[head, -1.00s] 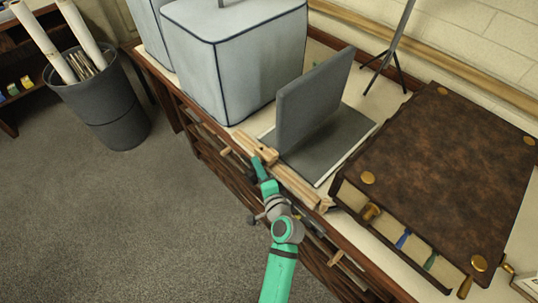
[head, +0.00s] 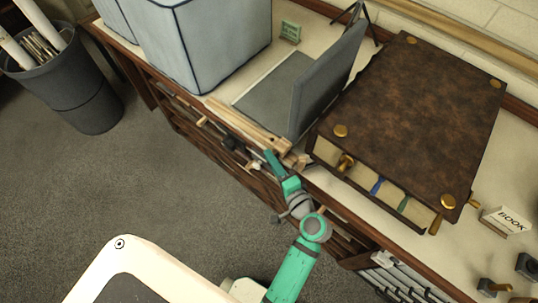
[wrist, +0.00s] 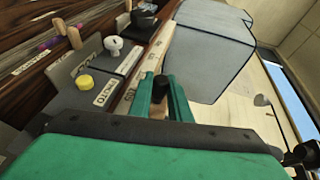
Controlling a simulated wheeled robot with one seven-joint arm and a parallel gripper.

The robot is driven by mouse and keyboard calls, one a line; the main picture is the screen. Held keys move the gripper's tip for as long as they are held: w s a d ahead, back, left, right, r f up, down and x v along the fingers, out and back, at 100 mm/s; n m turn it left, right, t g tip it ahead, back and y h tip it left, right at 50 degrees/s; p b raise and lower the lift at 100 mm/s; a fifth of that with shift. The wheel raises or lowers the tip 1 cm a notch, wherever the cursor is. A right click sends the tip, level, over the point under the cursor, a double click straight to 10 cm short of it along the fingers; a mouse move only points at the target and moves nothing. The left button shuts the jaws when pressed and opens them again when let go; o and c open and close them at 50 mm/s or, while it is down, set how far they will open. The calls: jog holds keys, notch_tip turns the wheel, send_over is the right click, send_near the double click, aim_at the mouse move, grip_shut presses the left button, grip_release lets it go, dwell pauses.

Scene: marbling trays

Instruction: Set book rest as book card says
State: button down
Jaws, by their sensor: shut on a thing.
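The book rest's upright grey panel (head: 325,85) stands at the right end of its flat grey base (head: 270,92). A pale wooden rail (head: 250,128) runs along the base's front edge. My gripper (head: 272,160) is at the right end of this rail, low in front of the panel. In the wrist view, my gripper (wrist: 160,84) is shut on a small dark knob (wrist: 160,82) beside the rail (wrist: 148,68). The fingers hide part of the knob. The book card (head: 505,221) stands at the far right, reading "BOOK"; its smaller marks are unreadable.
A large brown book-like case (head: 415,125) with brass corners lies right of the panel. Grey covered boxes (head: 205,45) stand at left. A small green card (head: 290,32) stands behind. Open floor is at left.

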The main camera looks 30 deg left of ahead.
jog(key=shift+w+d+r, duration=0.1)
jog(key=shift+w+d, duration=0.1)
jog(key=shift+d, duration=0.05)
jog(key=c, duration=1.6)
grip_release()
jog(key=shift+c, duration=0.2)
jog(key=shift+a, duration=0.1)
jog(key=shift+s, duration=0.1)
jog(key=v, duration=1.1)
jog(key=shift+a, duration=0.15)
